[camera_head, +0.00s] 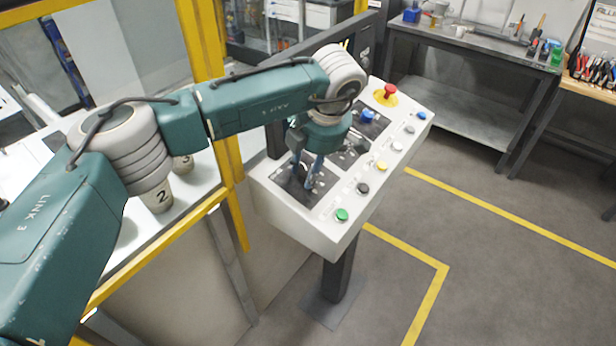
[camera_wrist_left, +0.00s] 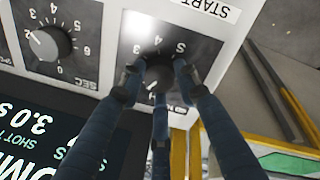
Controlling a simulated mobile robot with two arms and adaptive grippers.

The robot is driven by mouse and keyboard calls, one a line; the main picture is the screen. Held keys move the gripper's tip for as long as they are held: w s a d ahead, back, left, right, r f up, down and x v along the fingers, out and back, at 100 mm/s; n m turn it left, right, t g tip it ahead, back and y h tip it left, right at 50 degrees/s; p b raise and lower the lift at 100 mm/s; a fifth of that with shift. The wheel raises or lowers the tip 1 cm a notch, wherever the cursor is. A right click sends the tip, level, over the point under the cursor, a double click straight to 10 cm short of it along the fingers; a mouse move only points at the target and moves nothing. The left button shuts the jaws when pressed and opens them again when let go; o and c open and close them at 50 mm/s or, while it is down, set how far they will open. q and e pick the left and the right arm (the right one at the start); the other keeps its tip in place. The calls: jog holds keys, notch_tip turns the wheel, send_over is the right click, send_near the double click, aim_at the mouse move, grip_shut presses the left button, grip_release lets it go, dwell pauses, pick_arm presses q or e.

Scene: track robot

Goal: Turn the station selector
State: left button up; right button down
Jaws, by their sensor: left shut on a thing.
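The station selector is a dark knob (camera_wrist_left: 158,72) on a black plate (camera_wrist_left: 185,38) with white digits around it. My left gripper (camera_wrist_left: 160,80) has its three blue fingers closed around this knob, two at the sides and one in front. The fingers cover much of the knob, so I cannot read its pointer. In the head view the left gripper (camera_head: 310,182) points down at the near-left part of the white control panel (camera_head: 298,220); the knob is hidden there behind the fingers. My right gripper is not in view.
A second dial (camera_wrist_left: 45,42) marked SEC and a display (camera_wrist_left: 50,125) are beside the selector. A green button (camera_head: 342,214), several other buttons and a red emergency stop (camera_head: 390,91) line the panel. A yellow frame (camera_head: 232,180) stands left, with numbered cups (camera_head: 158,197) behind it.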

pick_arm(q)
jog(key=shift+m+b, duration=0.5)
jog(key=shift+m, duration=0.3)
jog(key=shift+r, duration=0.1)
jog(key=o, duration=1.1)
jog(key=shift+o, duration=0.2)
jog(key=v, duration=1.2)
jog(key=shift+w+a, duration=0.1)
